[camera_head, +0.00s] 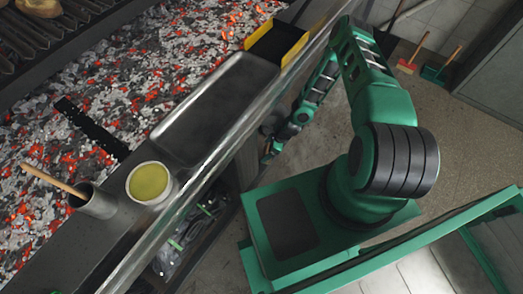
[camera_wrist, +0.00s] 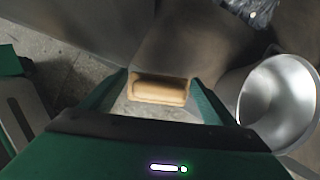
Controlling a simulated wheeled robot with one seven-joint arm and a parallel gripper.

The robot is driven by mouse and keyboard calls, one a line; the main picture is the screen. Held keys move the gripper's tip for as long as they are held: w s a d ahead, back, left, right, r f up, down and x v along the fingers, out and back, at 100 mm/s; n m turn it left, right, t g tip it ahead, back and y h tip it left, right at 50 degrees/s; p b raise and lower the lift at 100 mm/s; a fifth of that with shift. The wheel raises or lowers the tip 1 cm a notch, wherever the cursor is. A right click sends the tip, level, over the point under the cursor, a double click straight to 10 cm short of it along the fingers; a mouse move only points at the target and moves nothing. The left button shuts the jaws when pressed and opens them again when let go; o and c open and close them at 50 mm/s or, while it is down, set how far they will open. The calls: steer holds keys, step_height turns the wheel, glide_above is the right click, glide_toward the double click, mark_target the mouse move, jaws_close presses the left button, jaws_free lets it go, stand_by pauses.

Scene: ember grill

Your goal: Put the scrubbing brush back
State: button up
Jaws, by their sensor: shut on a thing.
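The scrubbing brush (camera_wrist: 159,90) shows in the wrist view as a tan wooden block with rounded edges, held between the two green fingers of my gripper (camera_wrist: 160,97). Its bristles are hidden in this view. In the head view, my arm reaches down past the front rail of the grill, and my gripper (camera_head: 270,150) is low beside it, partly hidden. The brush cannot be made out there.
A shiny metal bucket (camera_wrist: 283,100) stands close right of my gripper in the wrist view. The grill ledge holds a dark tray (camera_head: 215,105), a yellow-edged box (camera_head: 294,48), a bowl of yellow liquid (camera_head: 150,182) and a metal cup (camera_head: 95,203). Tools lean at the back wall.

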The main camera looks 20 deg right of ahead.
steer(key=shift+w+a+f, duration=0.2)
steer(key=shift+w+f, duration=0.45)
steer(key=shift+f, duration=0.4)
steer(key=shift+w+a+f, duration=0.15)
steer(key=shift+w+f, duration=0.55)
steer(key=shift+f, duration=0.4)
steer(key=shift+w+a+f, duration=0.2)
steer(key=shift+w+f, duration=0.45)
steer(key=shift+f, duration=0.4)
steer(key=o, duration=1.1)
steer(key=v, duration=1.2)
steer(key=shift+s, duration=0.1)
